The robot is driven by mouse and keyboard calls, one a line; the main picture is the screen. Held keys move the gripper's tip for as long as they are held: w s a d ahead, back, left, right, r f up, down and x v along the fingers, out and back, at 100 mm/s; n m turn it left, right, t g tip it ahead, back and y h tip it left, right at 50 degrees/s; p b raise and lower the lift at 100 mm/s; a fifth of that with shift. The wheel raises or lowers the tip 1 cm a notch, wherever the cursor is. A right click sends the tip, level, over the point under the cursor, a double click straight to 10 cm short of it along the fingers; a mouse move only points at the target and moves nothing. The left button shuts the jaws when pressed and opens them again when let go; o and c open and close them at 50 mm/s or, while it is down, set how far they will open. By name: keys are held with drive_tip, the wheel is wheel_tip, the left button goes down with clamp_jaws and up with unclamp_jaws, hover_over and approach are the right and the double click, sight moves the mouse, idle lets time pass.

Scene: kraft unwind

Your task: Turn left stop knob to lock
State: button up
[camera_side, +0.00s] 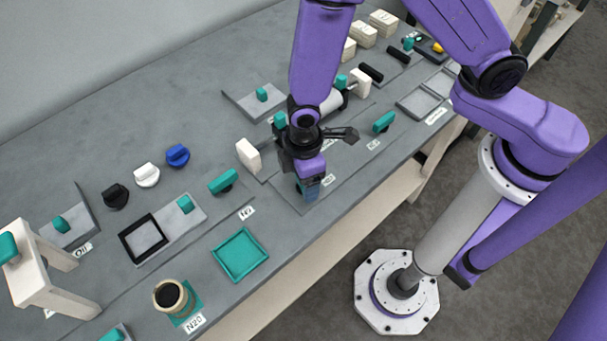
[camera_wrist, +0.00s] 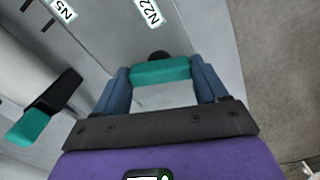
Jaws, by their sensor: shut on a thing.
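A teal bar-shaped knob (camera_wrist: 160,71) with a dark round part behind it sits between my fingers in the wrist view. My gripper (camera_wrist: 163,82) has a blue finger against each end of it. In the side view my gripper (camera_side: 309,190) points down at a grey panel near the table's front edge, and its fingers hide most of the held knob. Other teal bar knobs stand on dark stems to the left (camera_side: 222,182) and right (camera_side: 384,122) of my gripper. I cannot tell from the labels which one is the left stop knob.
A cream upright block (camera_side: 248,155) stands just left of my gripper. A teal tray (camera_side: 240,276) and a cup-like roll (camera_side: 171,297) are at the front left. Black, white and blue (camera_side: 177,155) knobs stand farther back. A teal-and-black part (camera_wrist: 42,108) shows left in the wrist view.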

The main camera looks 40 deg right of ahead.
drive_tip(key=shift+n, duration=1.6)
drive_tip(key=o, duration=1.1)
drive_tip(key=shift+c, duration=0.2)
drive_tip(key=shift+r, duration=0.1)
wheel_tip(320, 180, up, 17)
drive_tip(key=shift+r, duration=0.15)
